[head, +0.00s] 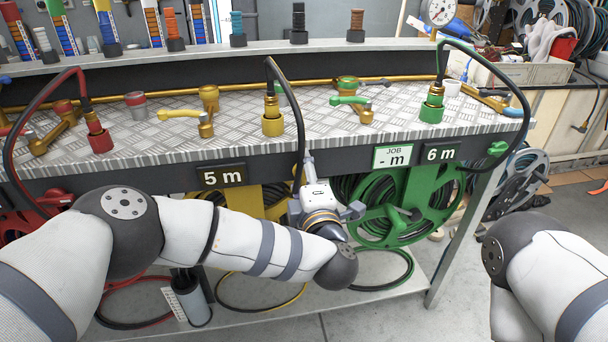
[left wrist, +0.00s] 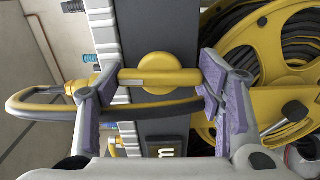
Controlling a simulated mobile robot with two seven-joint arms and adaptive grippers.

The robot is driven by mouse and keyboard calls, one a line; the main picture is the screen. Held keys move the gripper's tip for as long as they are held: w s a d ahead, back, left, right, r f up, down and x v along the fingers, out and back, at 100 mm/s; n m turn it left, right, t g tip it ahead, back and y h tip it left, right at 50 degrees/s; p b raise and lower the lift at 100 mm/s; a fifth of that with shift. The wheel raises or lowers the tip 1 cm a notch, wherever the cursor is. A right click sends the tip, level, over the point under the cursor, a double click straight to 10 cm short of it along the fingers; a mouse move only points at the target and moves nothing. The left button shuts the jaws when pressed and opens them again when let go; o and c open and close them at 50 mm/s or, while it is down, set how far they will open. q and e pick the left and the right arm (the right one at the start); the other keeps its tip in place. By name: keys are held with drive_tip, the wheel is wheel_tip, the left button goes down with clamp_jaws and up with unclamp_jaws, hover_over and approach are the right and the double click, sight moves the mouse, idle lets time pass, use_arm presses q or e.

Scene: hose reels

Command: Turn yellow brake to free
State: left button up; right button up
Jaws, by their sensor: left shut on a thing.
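The yellow brake (left wrist: 160,77) is a round hub with a yellow bar across it, on the dark front face of the bench, in the left wrist view. The purple-padded fingers of my left gripper (left wrist: 155,92) stand at the two ends of the bar, shut on it. In the head view my left gripper (head: 308,165) is at the bench's front edge, right of the 5 m sign (head: 222,177), and hides the brake. The yellow reel (left wrist: 270,60) with black hose is beside the brake. My right arm shows at the right edge; its gripper is out of view.
The green reel (head: 405,205) hangs under the bench, right of my left gripper. A green brake (head: 497,148) and a red brake (head: 55,198) are on the bench front. Valves and hose fittings stand on the tread-plate top (head: 330,128). A black hose (head: 300,110) arches down near my gripper.

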use_arm(q)
drive_tip(key=shift+n, duration=0.4)
drive_tip(key=o, duration=1.2)
drive_tip(key=shift+c, duration=0.2)
drive_tip(key=s+d, duration=0.2)
drive_tip(key=s, duration=1)
drive_tip(key=shift+d, duration=0.15)
drive_tip(key=shift+w, duration=0.1)
